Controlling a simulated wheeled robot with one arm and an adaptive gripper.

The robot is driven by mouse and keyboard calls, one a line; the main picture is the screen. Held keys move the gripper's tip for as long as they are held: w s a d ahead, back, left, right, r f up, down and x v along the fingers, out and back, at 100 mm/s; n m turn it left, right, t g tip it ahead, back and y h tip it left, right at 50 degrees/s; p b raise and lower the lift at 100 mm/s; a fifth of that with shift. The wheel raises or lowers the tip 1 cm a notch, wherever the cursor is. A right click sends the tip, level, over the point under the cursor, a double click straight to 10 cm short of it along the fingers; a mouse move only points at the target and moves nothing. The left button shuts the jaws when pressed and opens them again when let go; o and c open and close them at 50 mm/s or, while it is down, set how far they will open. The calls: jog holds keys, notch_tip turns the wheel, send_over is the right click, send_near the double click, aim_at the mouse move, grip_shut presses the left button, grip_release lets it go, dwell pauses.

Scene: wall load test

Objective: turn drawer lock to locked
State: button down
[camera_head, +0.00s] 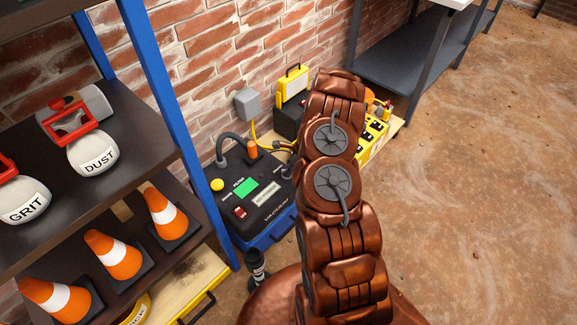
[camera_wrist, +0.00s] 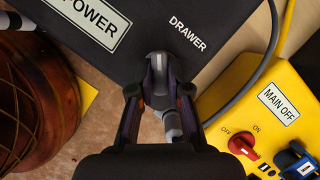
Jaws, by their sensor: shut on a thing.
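The drawer lock (camera_wrist: 158,66) is a dark grey knob with a white mark, on a black surface in the wrist view. The label DRAWER (camera_wrist: 188,33) is printed to its upper right. The white mark runs nearly up and down in the picture. My gripper (camera_wrist: 159,93) has its two dark fingers on either side of the knob and is shut on it. The fingers hide part of the knob's lower sides. No locked or unlocked marking is readable. In the head view my copper arm hides the gripper and the lock.
A yellow box labelled MAIN OFF (camera_wrist: 278,103) with a red switch (camera_wrist: 243,147) sits close right of my fingers. Grey and yellow cables run behind it. A black filter unit (camera_head: 262,195) and a shelf with orange cones (camera_head: 113,255) stand left. Open floor (camera_head: 480,190) lies right.

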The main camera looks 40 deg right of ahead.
jog(key=n+g, duration=0.1)
jog(key=n, duration=0.2)
jog(key=shift+w+n+y+p, duration=0.15)
jog(key=shift+n+y+p, duration=0.15)
jog(key=shift+n, duration=0.1)
jog(key=n+g, duration=0.1)
jog(key=n, duration=0.1)
jog(key=shift+n, duration=0.3)
jog(key=shift+w+n+g+b, duration=0.1)
jog(key=shift+n+g+b, duration=0.5)
jog(key=shift+n, duration=1.1)
jog(key=shift+g, duration=0.3)
jog(key=c, duration=1.1)
grip_release()
jog(key=shift+r, duration=0.1)
